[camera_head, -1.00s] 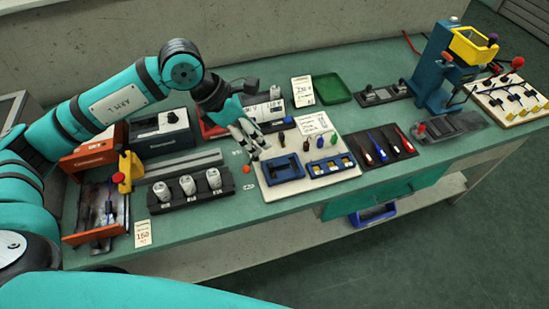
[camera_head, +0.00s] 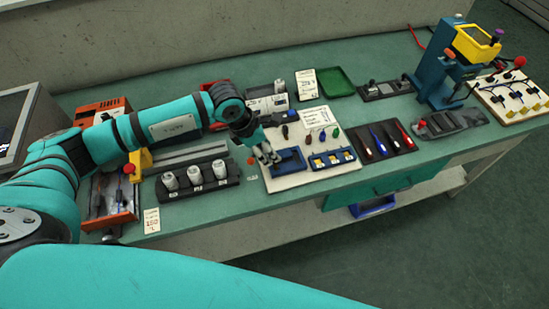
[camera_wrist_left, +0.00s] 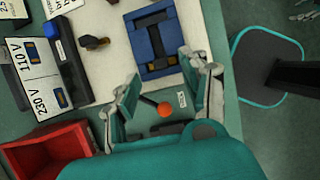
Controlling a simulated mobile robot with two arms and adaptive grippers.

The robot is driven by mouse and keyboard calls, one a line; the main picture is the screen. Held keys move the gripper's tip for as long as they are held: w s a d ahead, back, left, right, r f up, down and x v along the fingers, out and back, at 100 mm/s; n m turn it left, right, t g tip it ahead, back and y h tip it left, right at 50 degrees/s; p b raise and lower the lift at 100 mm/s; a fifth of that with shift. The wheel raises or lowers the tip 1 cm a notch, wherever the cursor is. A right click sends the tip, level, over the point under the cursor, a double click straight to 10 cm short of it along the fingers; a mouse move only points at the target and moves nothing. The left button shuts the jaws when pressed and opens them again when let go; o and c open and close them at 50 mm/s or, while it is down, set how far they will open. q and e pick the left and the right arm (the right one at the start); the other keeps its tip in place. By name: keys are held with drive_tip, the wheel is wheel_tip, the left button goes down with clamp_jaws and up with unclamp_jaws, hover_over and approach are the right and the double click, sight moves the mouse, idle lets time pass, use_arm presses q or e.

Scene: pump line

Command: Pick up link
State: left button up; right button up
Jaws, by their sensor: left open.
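A short black piece with an orange ball end (camera_wrist_left: 165,109) lies between the fingers in the left wrist view; it may be the link, but I cannot be sure. In the head view, the orange ball (camera_head: 250,161) shows left of the white board (camera_head: 312,176). A small white label (camera_wrist_left: 183,99) lies beside it, too small to read. My left gripper (camera_head: 268,156) is open and empty, fingers apart, over the board's left edge by the blue frame (camera_head: 290,161). Grey finger-like parts (camera_wrist_left: 303,14) at the wrist view's top right look like my right gripper, mostly cut off.
The blue frame with its black crossbar (camera_wrist_left: 154,42) lies just beyond the fingertips. A red bin (camera_wrist_left: 50,152) is at lower left in the wrist view. A black rack with white cylinders (camera_head: 198,188) stands left. A tool tray (camera_head: 385,142) lies right.

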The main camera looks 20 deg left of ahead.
use_arm(q)
drive_tip(key=p+x, duration=0.1)
drive_tip(key=x, duration=0.3)
drive_tip(key=shift+f, duration=0.25)
drive_tip(key=shift+c, duration=0.2)
clamp_jaws()
